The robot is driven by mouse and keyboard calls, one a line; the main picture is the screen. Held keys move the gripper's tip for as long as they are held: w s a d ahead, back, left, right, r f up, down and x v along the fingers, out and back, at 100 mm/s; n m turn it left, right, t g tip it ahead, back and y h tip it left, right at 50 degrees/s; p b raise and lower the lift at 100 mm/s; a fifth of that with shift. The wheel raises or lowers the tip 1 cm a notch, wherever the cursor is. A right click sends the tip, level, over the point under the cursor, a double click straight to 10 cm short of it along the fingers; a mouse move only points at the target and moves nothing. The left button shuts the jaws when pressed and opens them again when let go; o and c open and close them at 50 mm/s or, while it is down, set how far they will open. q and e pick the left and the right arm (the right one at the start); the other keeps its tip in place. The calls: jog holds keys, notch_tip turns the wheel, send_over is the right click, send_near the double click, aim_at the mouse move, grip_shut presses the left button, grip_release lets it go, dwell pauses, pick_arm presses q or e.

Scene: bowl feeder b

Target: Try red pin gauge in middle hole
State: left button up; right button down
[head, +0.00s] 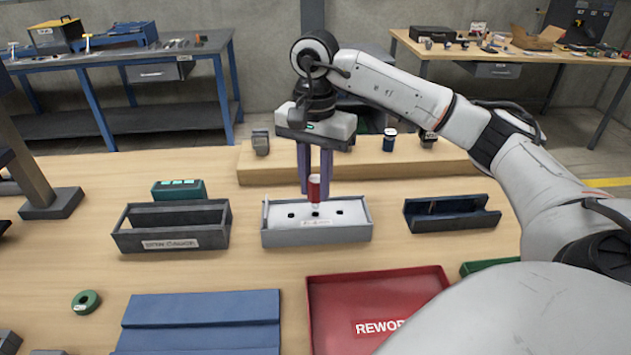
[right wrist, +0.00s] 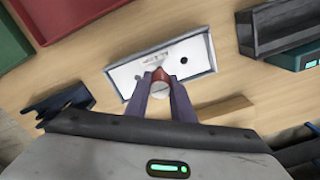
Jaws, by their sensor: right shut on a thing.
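My right gripper (head: 315,192) is shut on the red pin gauge (head: 314,186) and holds it upright. In the right wrist view, the gripper's purple fingers (right wrist: 161,84) close on the pin over the block (right wrist: 196,56), and the pin hides the middle hole. My left gripper is not in view.
A dark open tray (head: 171,243) stands left of the block, with a green box (head: 178,190) behind it. A dark blue cradle (head: 452,213) stands to the right. A red rework tray (head: 328,318) and blue mat (head: 200,322) lie in front. A wooden riser (head: 385,171) stands behind.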

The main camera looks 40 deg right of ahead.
jog(key=shift+r+p, duration=0.95)
jog(key=shift+r, duration=0.6)
jog(key=shift+f, duration=0.2)
jog(key=shift+f+b, duration=1.45)
jog(key=shift+f, duration=0.55)
jog(key=shift+f, duration=0.4)
jog(key=shift+r, duration=0.2)
jog(key=shift+r+p, duration=1.05)
jog(key=shift+r, duration=0.25)
jog(key=shift+r+p, duration=0.35)
jog(key=shift+r, duration=0.75)
